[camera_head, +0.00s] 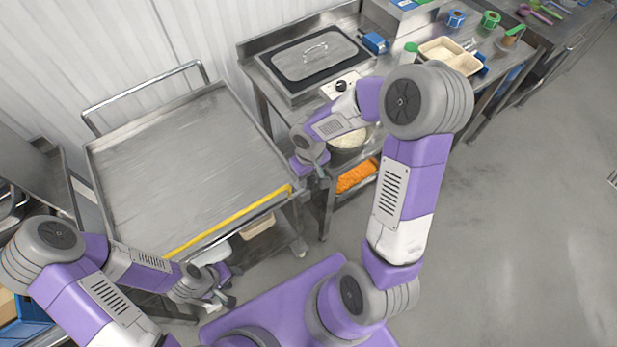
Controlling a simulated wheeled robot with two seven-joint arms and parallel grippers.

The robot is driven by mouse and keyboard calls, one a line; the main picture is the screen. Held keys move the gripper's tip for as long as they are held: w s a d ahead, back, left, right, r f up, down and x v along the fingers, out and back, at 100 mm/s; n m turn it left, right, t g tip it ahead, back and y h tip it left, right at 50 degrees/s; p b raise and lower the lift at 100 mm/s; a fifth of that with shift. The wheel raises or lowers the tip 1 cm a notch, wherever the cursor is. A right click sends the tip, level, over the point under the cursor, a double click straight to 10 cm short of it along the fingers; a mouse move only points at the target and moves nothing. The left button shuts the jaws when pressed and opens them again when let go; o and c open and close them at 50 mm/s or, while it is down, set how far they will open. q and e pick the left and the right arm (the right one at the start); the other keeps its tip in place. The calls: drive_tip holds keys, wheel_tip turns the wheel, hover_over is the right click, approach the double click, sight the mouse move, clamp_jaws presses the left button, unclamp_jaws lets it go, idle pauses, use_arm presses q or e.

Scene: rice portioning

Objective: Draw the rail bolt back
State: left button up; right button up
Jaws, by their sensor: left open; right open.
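A yellow rail (229,222) runs along the front edge of the steel cart (180,140). I cannot make out a separate bolt on it; any bolt is too small to tell or hidden. My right gripper (322,181) is open beside the cart's front right corner, close to the right end of the yellow rail. I cannot tell whether it touches anything. My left gripper (226,300) is open, below and in front of the rail, apart from it.
A steel counter with a covered well (314,54) stands right of the cart. Under it are a pot of rice (349,140) and an orange-filled tray (357,176). The floor at right is clear.

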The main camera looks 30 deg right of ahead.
sight(300, 189)
drive_tip(key=shift+w+f, duration=0.15)
drive_tip(key=shift+f, duration=0.5)
drive_tip(key=shift+w+f, duration=0.15)
drive_tip(key=shift+f, duration=0.45)
drive_tip(key=shift+s+f, duration=0.15)
drive_tip(key=shift+f, duration=0.05)
clamp_jaws()
